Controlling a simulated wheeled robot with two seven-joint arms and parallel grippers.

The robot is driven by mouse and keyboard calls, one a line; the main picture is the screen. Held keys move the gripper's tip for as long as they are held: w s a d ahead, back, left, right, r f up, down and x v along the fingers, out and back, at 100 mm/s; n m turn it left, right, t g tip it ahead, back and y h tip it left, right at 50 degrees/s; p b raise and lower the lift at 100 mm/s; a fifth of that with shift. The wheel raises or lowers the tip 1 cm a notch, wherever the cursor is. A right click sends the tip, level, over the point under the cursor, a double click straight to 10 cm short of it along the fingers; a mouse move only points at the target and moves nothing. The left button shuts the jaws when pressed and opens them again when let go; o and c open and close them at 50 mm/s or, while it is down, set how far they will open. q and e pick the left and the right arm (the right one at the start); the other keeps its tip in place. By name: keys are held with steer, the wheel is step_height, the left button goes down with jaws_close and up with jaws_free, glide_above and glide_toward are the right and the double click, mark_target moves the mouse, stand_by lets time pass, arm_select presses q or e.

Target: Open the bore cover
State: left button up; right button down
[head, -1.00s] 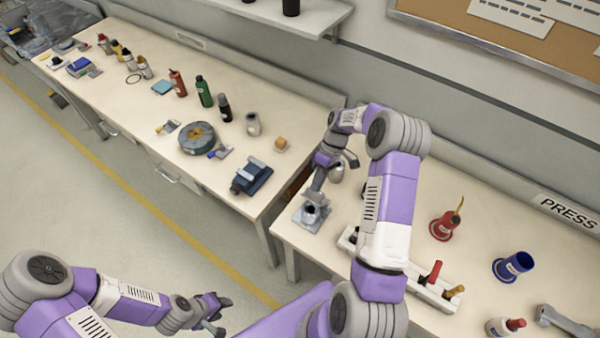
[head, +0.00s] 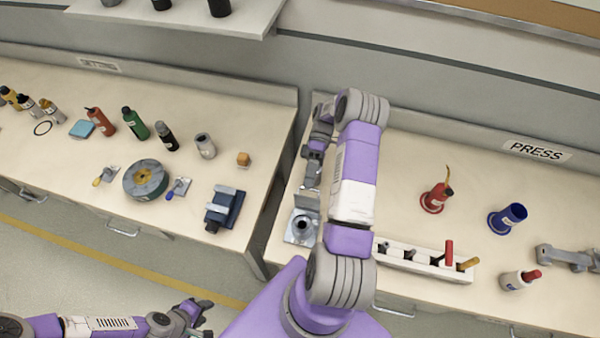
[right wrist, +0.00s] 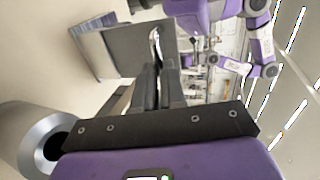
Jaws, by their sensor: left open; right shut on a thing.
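The bore fixture (head: 301,229) is a grey metal block with a round dark bore, on the right bench's left end. Its flat grey cover (head: 307,201) stands raised behind the bore, which is uncovered. My right gripper (head: 311,184) is at the cover's upper edge, shut on it; my arm partly hides the contact. In the right wrist view, the bore's cylinder (right wrist: 45,143) is at lower left, and a grey plate, seemingly the cover (right wrist: 97,52), is beside the fingers (right wrist: 157,85). My left gripper (head: 196,308) is open and empty, low over the floor.
A blue vise (head: 225,208) is on the left bench, across a gap. A shelf hangs above.

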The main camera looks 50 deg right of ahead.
stand_by(0.4)
steer(key=c, duration=1.2)
jaws_free()
step_height(320, 180, up, 10)
steer(key=shift+p, duration=0.3)
